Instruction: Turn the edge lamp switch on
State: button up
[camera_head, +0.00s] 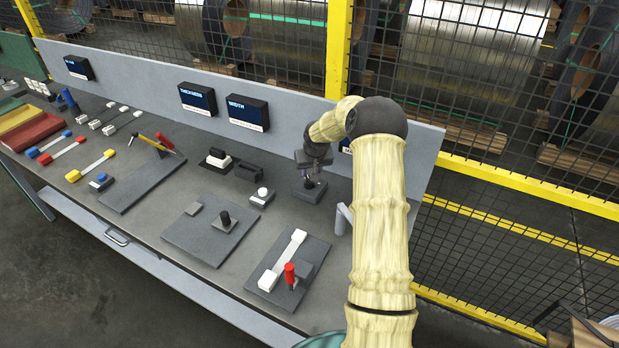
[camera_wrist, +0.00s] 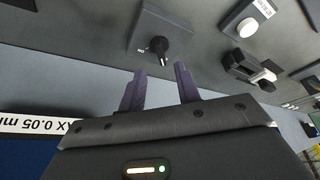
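A grey switch box with a black rotary knob stands on the bench below my gripper in the head view; its dark base (camera_head: 306,196) shows under the wrist. In the wrist view the knob (camera_wrist: 159,46) sits on the box (camera_wrist: 178,28), with a small white marking beside it. I cannot read a name for the lamp on it. My gripper (camera_wrist: 160,68) is open, its two dark fingers apart and empty, pointing at the knob and a little short of it. The head view shows my gripper (camera_head: 312,172) from behind, fingers mostly hidden.
A white-button box (camera_head: 262,196) and a black block (camera_head: 248,172) stand left of the switch. A plate with a white bar and red handle (camera_head: 290,272) lies in front. The grey back panel (camera_head: 290,100) with display boxes rises close behind.

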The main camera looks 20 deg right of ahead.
aim_at(309, 182)
jog(key=p+x, duration=0.1)
jog(key=x, duration=0.5)
jog(key=shift+a, duration=0.15)
jog(key=shift+p+x, duration=0.35)
jog(key=shift+x, duration=0.45)
jog(key=shift+c, duration=0.2)
grip_shut()
